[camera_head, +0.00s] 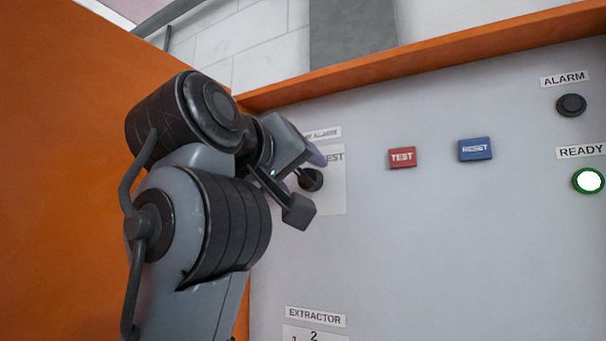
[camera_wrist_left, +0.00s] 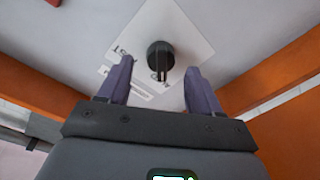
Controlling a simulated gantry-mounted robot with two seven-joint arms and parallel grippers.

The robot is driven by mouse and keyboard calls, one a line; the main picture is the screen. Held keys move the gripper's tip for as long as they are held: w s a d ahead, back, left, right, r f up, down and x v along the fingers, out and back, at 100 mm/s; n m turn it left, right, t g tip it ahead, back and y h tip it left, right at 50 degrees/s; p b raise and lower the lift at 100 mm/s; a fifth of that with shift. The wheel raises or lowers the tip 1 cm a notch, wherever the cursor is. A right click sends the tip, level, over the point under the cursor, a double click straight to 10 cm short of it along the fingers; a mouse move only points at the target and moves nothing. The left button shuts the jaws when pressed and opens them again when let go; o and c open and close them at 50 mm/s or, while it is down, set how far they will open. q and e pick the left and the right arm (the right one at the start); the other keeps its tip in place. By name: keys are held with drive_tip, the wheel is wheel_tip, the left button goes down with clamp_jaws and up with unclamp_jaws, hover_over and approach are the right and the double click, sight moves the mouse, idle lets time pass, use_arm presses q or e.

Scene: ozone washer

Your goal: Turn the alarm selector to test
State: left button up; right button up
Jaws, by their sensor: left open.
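The alarm selector (camera_head: 311,180) is a round black knob on a pale label plate (camera_head: 333,200) on the grey panel. In the head view my left gripper (camera_head: 305,182) is at the selector and its hand hides part of the plate; the words "ALARM" and part of "TEST" show. In the left wrist view the selector knob (camera_wrist_left: 160,56) lies ahead, between the lines of the two purple fingers (camera_wrist_left: 158,80). The fingers are open and apart, with visible room on both sides of the knob. Whether the tips reach around it is hard to tell. My right gripper is not in view.
A red TEST button (camera_head: 402,158) and a blue RESET button (camera_head: 475,149) sit right of the selector. A dark ALARM lamp (camera_head: 571,105) and a lit green READY lamp (camera_head: 588,181) are farther right. Orange cabinet walls (camera_head: 60,170) border the panel left and above.

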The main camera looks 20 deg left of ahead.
use_arm(q)
drive_tip(key=shift+w+d, duration=0.1)
drive_tip(key=shift+w, duration=1.25)
drive_tip(key=c, duration=1)
drive_tip(key=shift+c, duration=0.2)
